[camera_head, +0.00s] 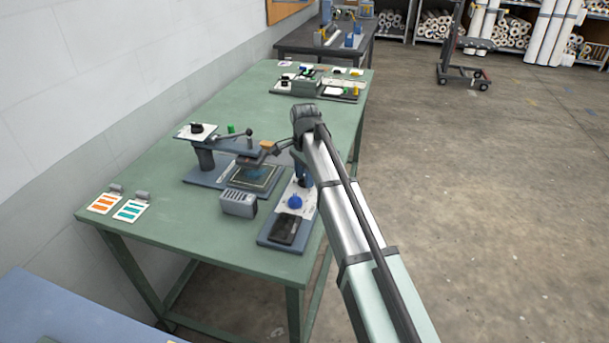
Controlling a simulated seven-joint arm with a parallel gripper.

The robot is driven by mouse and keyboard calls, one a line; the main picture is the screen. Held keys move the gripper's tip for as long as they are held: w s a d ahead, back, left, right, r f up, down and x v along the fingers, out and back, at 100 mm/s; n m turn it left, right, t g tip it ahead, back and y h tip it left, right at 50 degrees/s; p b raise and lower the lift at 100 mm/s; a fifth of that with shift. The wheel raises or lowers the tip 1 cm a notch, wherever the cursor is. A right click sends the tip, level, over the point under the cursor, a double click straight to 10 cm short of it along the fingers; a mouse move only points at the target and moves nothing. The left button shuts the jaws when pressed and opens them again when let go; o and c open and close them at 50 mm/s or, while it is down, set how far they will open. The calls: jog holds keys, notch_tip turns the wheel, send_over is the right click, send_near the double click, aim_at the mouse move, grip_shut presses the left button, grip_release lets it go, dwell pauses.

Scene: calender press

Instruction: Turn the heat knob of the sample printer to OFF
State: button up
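On the green table, a small press (205,160) has a dark base, a post and a lever. A white plate on its post carries a black knob (197,128). To its right, a low unit (268,240) has a white panel with a blue knob (295,202) and a dark tray at its front. I cannot tell which is the sample printer, and no knob marking is readable. My arm crosses over the right side of the table, its dark joint above the unit. My gripper cannot be told apart clearly from the parts around the press; its fingers are not discernible.
A grey slotted box (239,203) stands in front of the press. Two colour-striped cards (131,210) lie at the table's left front. More small devices (320,85) stand at its far end. The green table (180,235) is bare near its front edge.

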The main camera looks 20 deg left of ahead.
jog(key=c, duration=0.6)
jog(key=shift+c, duration=0.2)
jog(key=n, duration=0.5)
jog(key=shift+n, duration=0.4)
jog(key=n, duration=1.3)
jog(key=shift+n, duration=0.3)
jog(key=n, duration=0.6)
jog(key=shift+n, duration=0.4)
